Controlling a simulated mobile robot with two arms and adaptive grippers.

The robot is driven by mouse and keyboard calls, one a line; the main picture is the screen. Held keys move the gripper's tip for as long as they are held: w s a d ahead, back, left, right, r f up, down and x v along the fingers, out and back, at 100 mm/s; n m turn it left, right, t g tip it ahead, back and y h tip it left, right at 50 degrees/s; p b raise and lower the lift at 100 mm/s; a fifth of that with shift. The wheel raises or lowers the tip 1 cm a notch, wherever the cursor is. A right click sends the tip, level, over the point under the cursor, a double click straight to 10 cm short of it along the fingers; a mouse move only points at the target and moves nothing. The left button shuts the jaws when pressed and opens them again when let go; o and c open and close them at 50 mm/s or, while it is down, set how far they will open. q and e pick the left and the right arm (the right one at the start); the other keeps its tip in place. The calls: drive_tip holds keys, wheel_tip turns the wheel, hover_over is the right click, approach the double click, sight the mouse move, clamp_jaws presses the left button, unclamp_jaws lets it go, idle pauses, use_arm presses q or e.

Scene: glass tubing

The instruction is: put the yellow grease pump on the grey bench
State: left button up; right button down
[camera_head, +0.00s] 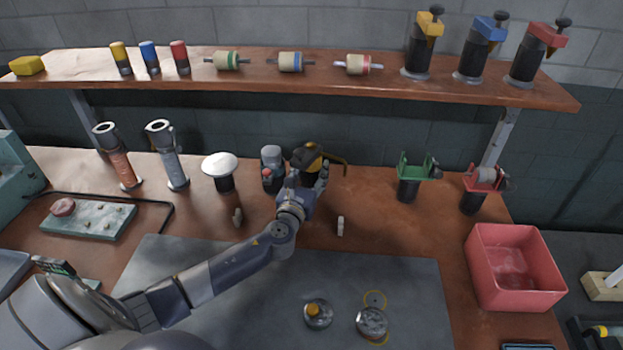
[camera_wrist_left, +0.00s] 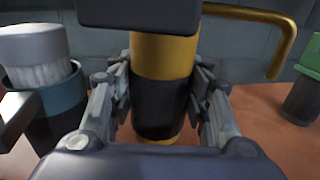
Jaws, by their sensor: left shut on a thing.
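The yellow grease pump (camera_wrist_left: 164,58) is a yellow and black upright cylinder with a bent yellow pipe to its right. My left gripper (camera_wrist_left: 163,100) is shut around its black band. In the head view the pump (camera_head: 308,154) shows at the back of the brown table, mostly behind my left gripper (camera_head: 306,178). Whether its base touches the table cannot be told. A grey bench surface (camera_head: 578,243) lies at the far right, beyond the brown table. My right gripper is not in view.
A grey cup-like item (camera_head: 271,165) stands close left of the pump; a white-capped one (camera_head: 220,166) is further left. Green (camera_head: 410,178) and red (camera_head: 475,190) holders stand right. A pink bin (camera_head: 512,266) sits near the right edge. A loaded shelf (camera_head: 330,85) hangs behind.

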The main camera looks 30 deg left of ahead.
sight(309, 186)
use_arm(q)
drive_tip(key=shift+f, duration=1.3)
drive_tip(key=shift+f+b, duration=0.2)
drive_tip(key=shift+b, duration=0.2)
drive_tip(key=o, duration=1.5)
drive_tip(key=shift+r, duration=0.2)
drive_tip(key=shift+s+d+f, duration=0.1)
drive_tip(key=shift+s, duration=0.25)
drive_tip(key=v, duration=1.1)
drive_tip(key=shift+s+d+b, duration=0.1)
drive_tip(key=shift+s+b, duration=0.1)
drive_tip(key=shift+b, duration=0.1)
